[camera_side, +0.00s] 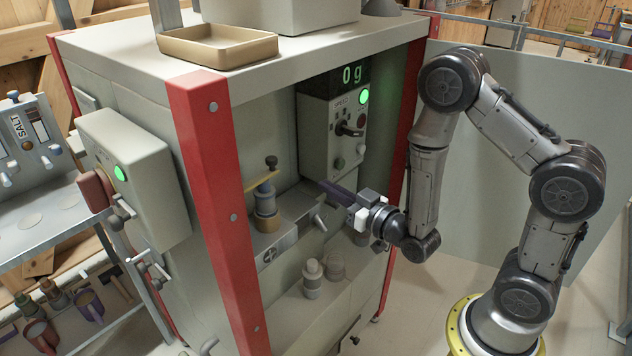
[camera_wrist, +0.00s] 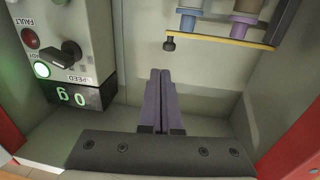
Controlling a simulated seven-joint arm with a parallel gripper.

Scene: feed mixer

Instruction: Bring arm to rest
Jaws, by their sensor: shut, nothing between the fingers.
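My gripper (camera_side: 337,192) is inside the open bay of the mixer cabinet, in front of the grey control box (camera_side: 320,135). In the wrist view its two long purple fingers (camera_wrist: 161,100) lie side by side, shut, with nothing held. The control box, also in the wrist view (camera_wrist: 50,15), has a dark SPEED knob (camera_wrist: 70,54), a lit green button (camera_wrist: 41,69) and a display (camera_wrist: 72,95) reading 0 g. The fingertips appear apart from the knob and box.
A brass-and-grey fitting with a yellow lever (camera_side: 264,200) stands left of my gripper. Red posts (camera_side: 215,190) frame the bay. Small grey weights (camera_side: 312,278) sit on the lower shelf. A tan tray (camera_side: 217,50) is on top. Open floor (camera_side: 425,300) lies before the cabinet.

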